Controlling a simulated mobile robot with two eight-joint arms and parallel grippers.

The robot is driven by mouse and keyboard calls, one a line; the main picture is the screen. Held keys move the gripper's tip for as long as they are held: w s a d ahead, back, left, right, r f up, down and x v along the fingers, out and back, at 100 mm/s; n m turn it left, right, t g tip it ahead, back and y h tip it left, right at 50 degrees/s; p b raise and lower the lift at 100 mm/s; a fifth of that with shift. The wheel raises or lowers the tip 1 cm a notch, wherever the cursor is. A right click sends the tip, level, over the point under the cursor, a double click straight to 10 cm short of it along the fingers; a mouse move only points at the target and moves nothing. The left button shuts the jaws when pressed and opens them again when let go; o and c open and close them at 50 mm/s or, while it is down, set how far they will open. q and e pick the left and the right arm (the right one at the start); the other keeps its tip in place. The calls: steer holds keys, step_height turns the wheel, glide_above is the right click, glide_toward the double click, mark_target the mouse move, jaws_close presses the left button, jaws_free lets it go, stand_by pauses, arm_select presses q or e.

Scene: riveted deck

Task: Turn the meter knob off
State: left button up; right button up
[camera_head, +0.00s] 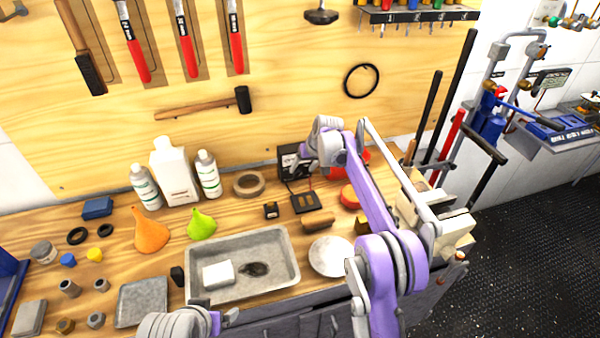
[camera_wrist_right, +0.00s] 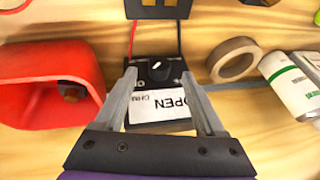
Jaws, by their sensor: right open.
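The meter (camera_head: 292,160) is a black box standing at the back of the wooden bench, partly hidden by my right arm in the head view. In the right wrist view the meter (camera_wrist_right: 140,64) appears upside down, with a round black knob (camera_wrist_right: 160,69) bearing a white pointer mark that slants up to the right.
A red funnel-like container (camera_wrist_right: 45,85) and a tape roll (camera_wrist_right: 234,60) flank the meter. Red and black leads run from it to a small black block (camera_head: 305,201). A metal tray (camera_head: 287,274), bottles (camera_head: 209,174) and funnels (camera_head: 150,232) occupy the bench.

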mark_target(299, 173)
steer(key=shift+x, duration=2.1)
jaws_close()
